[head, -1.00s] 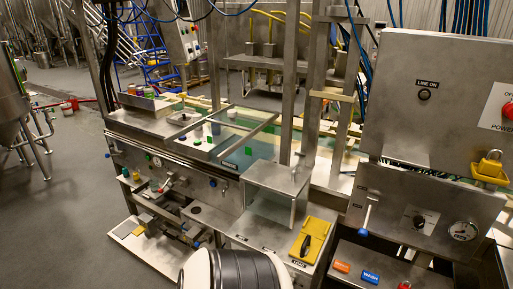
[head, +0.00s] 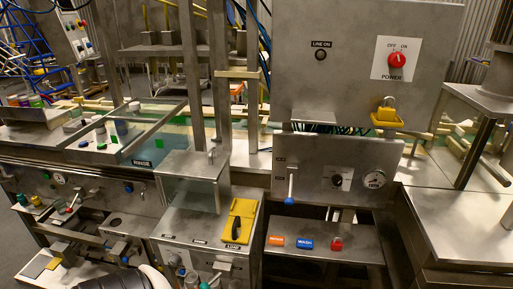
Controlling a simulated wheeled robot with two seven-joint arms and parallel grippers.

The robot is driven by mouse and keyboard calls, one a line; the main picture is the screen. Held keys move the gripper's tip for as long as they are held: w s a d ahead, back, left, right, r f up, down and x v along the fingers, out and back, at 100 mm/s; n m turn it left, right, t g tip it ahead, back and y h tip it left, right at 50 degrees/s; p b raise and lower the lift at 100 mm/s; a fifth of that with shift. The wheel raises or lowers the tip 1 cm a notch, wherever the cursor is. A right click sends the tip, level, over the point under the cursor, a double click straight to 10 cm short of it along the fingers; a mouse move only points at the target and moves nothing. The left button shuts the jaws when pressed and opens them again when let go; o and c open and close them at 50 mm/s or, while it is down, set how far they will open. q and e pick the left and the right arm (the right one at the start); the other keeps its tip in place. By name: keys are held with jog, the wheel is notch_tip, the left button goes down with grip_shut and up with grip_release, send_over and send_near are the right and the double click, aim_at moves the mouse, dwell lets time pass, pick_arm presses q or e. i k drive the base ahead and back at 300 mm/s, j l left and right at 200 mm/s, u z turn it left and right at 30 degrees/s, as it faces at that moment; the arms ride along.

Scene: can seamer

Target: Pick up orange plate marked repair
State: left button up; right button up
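A small orange plate (head: 276,241) lies on the left part of a metal shelf below the gauge panel. It carries a mark too small to read with certainty. A blue plate (head: 305,244) marked WASH lies just to its right, and a red object (head: 337,244) sits farther right. Neither of my grippers is in view. Part of my arm shows at the lower left edge, well left of the plate. Nothing covers the orange plate.
The metal shelf (head: 350,257) has free room around the plates. A yellow plate with a black handle (head: 238,221) lies on the cabinet to its left. A blue-handled lever (head: 290,187) hangs just above the orange plate. A bare metal table (head: 465,225) stands at right.

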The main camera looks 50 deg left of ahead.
aim_at(277, 239)
jog(key=j+u, duration=0.1)
jog(key=u, duration=1.3)
